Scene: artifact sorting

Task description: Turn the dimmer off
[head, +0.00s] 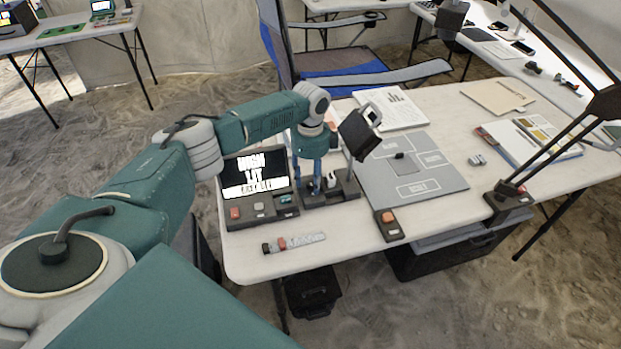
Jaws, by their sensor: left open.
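My left gripper (313,180) reaches in from the left. Its blue fingers point down over a dark stand (345,189) on the table, and they are open. A small white part (331,181) shows on the stand just right of the fingers. It may be the dimmer's control, but the fingers partly hide this spot and I cannot tell its setting or whether they touch it. A black tilted lamp head (358,135) rises at the stand. Next to it, a dark console (262,212) has several buttons and a lit screen (255,172) with large white letters. My right gripper is not in view.
A grey board (436,183) lies right of the stand. A small box with an orange button (388,223) sits at the front edge. A black lamp arm (555,135) stands at right. Papers (398,108) and an open book (530,143) lie farther back. A blue chair (340,68) stands behind.

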